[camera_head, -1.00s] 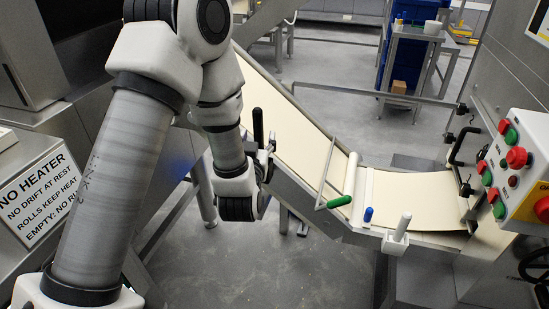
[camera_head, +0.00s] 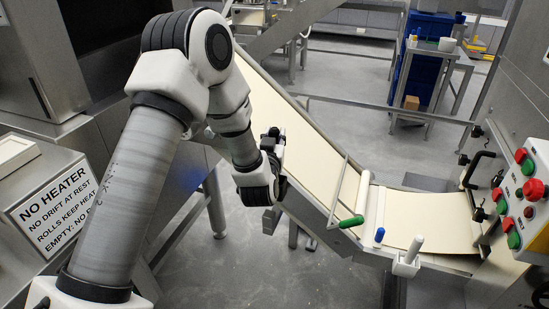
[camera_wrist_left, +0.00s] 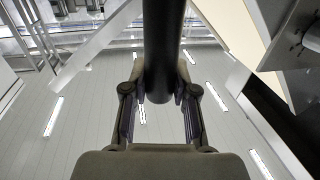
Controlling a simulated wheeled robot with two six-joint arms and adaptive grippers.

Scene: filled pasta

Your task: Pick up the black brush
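My left gripper (camera_head: 272,158) is beside the upper belt's near edge in the head view. In the left wrist view its two fingers (camera_wrist_left: 160,98) close in on both sides of a dark round shaft, which I take as the black brush (camera_wrist_left: 164,45). The shaft runs up out of the top of that picture, so its far end is hidden. In the head view only a short dark piece (camera_head: 274,133) shows at the gripper. The bristles cannot be made out. My right gripper is not in view.
The pale belt (camera_head: 310,145) slopes down to the right, with a green-handled bar (camera_head: 351,222), a blue-tipped peg (camera_head: 379,236) and a white upright handle (camera_head: 414,248) along it. A button panel (camera_head: 525,190) stands at right. Open floor (camera_head: 250,265) lies below the gripper.

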